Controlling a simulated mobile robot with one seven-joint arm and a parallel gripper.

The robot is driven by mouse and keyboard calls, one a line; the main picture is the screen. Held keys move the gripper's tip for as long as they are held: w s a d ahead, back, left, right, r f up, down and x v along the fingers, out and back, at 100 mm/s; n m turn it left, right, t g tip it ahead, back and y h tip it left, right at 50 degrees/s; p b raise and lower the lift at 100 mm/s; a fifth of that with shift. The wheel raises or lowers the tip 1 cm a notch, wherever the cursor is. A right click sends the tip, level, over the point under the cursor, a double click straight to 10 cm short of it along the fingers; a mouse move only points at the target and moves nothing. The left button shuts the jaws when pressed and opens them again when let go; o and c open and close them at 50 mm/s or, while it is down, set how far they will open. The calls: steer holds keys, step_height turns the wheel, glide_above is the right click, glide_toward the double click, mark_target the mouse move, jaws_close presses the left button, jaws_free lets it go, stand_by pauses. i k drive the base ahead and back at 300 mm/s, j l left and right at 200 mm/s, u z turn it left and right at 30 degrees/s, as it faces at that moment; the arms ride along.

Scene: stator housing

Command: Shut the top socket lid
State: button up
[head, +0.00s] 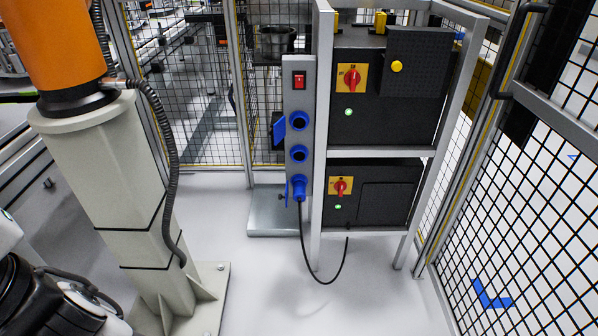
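A narrow grey socket panel (292,88) stands upright at the picture's centre, on the left side of a metal frame. Its top socket (298,120) is a blue ring with a dark opening. The blue top socket lid (279,131) stands open, swung out to the left of the socket. The middle socket (298,154) below also shows a dark opening. The bottom socket holds a blue plug (299,188) with a black cable, and its blue lid (287,193) stands open at the left. My gripper's fingers do not show; only black and white parts of my arm appear at lower left.
A red switch (299,80) sits above the sockets. Black cabinets (385,120) with red-yellow knobs stand in the frame at right. The cable (331,279) loops down near the floor. An orange robot on a pale pedestal (110,175) stands at left. Floor between pedestal and panel is clear.

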mark_target(279, 130)
steer(key=i+l, duration=0.7)
steer(key=l+u, duration=0.05)
steer(key=l, duration=0.05)
